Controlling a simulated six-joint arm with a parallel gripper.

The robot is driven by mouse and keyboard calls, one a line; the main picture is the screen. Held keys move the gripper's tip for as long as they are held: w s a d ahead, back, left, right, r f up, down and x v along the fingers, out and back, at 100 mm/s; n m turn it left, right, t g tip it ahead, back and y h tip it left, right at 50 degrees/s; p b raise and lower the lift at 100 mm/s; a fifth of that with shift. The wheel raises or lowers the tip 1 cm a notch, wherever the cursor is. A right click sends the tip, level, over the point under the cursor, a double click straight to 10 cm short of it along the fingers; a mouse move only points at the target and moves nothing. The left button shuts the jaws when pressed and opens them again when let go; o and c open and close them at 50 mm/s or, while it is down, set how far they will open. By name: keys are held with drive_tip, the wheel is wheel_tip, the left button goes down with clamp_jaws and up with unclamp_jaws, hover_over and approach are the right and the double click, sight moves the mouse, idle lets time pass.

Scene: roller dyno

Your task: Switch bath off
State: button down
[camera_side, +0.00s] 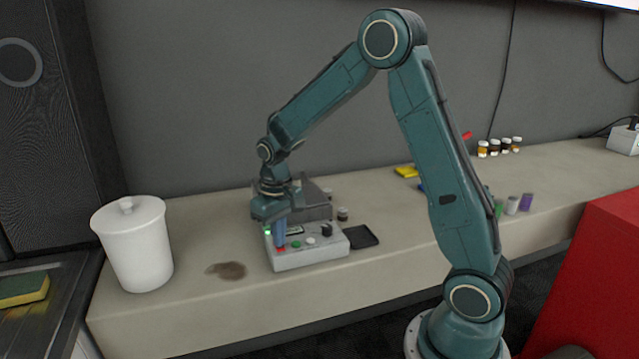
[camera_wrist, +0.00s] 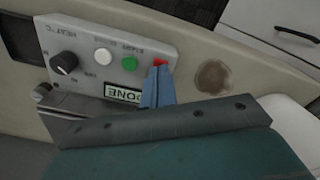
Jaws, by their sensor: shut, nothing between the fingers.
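The bath's grey control panel (camera_side: 310,250) sits on the bench, with a red button (camera_side: 281,248), a green button (camera_side: 296,244), a white button (camera_side: 310,240) and a black knob (camera_side: 327,230). In the wrist view the panel (camera_wrist: 85,35) is upside down, and its display (camera_wrist: 122,94) reads DONE. A green light (camera_side: 267,231) shows at its left. My gripper (camera_side: 281,246) is shut and empty, pointing down with its blue fingertips at the red button. In the wrist view the fingertips (camera_wrist: 159,72) partly cover the red button (camera_wrist: 160,62); I cannot tell whether they touch it.
A white lidded bin (camera_side: 133,245) stands at the left of the bench. A brown stain (camera_side: 227,270) lies left of the panel. A black tray (camera_side: 361,237) is at its right. Small jars (camera_side: 500,147) stand at the back right.

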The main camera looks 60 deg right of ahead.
sight(282, 249)
drive_tip(key=shift+f, duration=0.55)
idle(0.5)
drive_tip(key=shift+r, duration=0.1)
drive_tip(key=shift+r, duration=3.4)
drive_tip(key=s+a+r+n+t, duration=0.25)
drive_tip(key=s+a+r, duration=0.35)
drive_tip(key=s+r, duration=0.45)
drive_tip(key=s+a+t, duration=0.2)
drive_tip(key=s+t, duration=0.1)
drive_tip(key=s, duration=0.8)
drive_tip(key=shift+s+a+r, duration=0.2)
drive_tip(key=shift+s+a, duration=0.15)
drive_tip(key=shift+s, duration=0.05)
drive_tip(key=shift+w+n, duration=0.15)
drive_tip(key=shift+n, duration=0.1)
